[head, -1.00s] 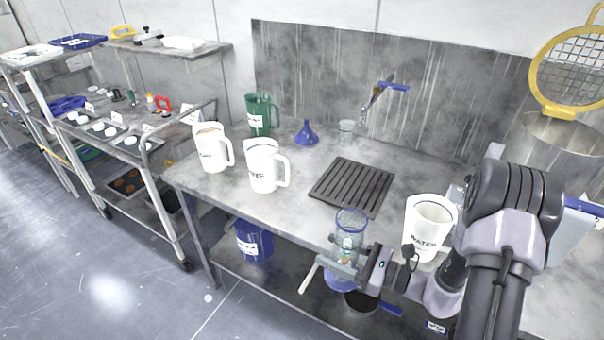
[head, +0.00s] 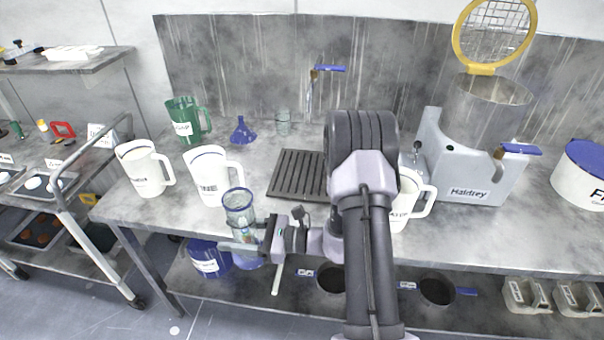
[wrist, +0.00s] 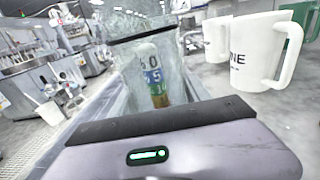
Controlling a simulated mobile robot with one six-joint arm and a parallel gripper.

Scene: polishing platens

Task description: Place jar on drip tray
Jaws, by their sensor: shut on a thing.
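A clear glass jar with a blue rim (head: 239,208) is held upright by my gripper (head: 243,247) in front of the counter's front edge. My gripper is shut on the jar; the wrist view shows the jar (wrist: 150,70) close up between the fingers, with a coloured number label on it. The drip tray (head: 290,176), a dark ribbed rectangle, lies flat on the counter, behind and to the right of the jar. No jar stands on its visible part; my arm hides its right end.
White pitchers (head: 210,180) stand left of the tray, and another white pitcher (head: 403,205) stands right of my arm. A green pitcher (head: 186,122), a blue funnel (head: 242,133) and a small glass (head: 283,122) stand at the back. A Haldrey machine (head: 470,165) is at right.

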